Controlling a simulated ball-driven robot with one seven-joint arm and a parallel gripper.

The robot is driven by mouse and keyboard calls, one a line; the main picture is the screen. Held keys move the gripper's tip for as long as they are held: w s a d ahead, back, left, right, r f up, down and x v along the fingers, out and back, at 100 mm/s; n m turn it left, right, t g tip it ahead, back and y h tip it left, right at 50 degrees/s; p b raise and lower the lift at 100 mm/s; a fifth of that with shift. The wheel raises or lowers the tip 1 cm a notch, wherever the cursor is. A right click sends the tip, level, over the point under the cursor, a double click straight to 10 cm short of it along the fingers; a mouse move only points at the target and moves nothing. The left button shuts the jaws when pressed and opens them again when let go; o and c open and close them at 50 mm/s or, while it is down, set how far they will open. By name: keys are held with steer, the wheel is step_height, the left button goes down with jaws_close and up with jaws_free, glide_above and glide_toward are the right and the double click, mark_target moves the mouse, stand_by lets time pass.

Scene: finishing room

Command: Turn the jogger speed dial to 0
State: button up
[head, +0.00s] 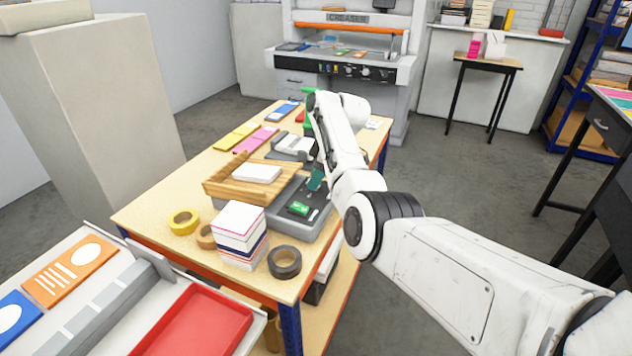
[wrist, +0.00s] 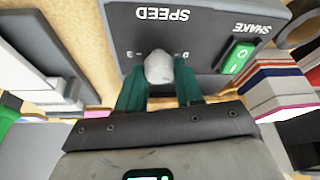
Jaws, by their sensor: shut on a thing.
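The jogger (head: 318,217) has a dark grey control panel, also in the wrist view (wrist: 215,65), printed SPEED and SHAKE, upside down there. Its pale grey speed dial (wrist: 159,68) sits below the word SPEED, with small scale marks either side. I cannot read where the dial points. My gripper (wrist: 158,80) has teal fingers, shut on the dial from both sides. In the head view my gripper (head: 316,179) is over the panel, and the dial cannot be made out. A green switch (wrist: 236,58) is by the word SHAKE, to the right of the dial.
A wooden tray (head: 222,190) holding a white block adjoins the jogger. A paper stack (head: 240,235) and a dark tape roll (head: 285,262) are in front of it. A yellow tape roll (head: 184,222) is to the left. Colored cards lie farther back on the table.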

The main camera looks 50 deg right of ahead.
steer(key=n+b, duration=0.2)
steer(key=b, duration=0.1)
steer(key=n+y+b, duration=0.1)
steer(key=b, duration=0.1)
steer(key=shift+w+d+f+g, duration=0.15)
steer(key=shift+f+g, duration=0.1)
steer(key=shift+g, duration=0.15)
steer(key=n+b, duration=0.1)
steer(key=b, duration=0.1)
steer(key=shift+r+n+b, duration=0.1)
steer(key=shift+n+b, duration=0.2)
steer(key=shift+b, duration=0.1)
steer(key=shift+r+n+g+y+b, duration=0.3)
steer(key=shift+n+b, duration=0.4)
steer(key=shift+b, duration=1.1)
steer(key=shift+f, duration=0.1)
steer(key=o, duration=1)
steer(key=shift+p+v, duration=1.25)
steer(key=shift+v, duration=1.55)
steer(key=p+v, duration=0.5)
steer(key=p, duration=0.1)
steer(key=shift+w, duration=0.15)
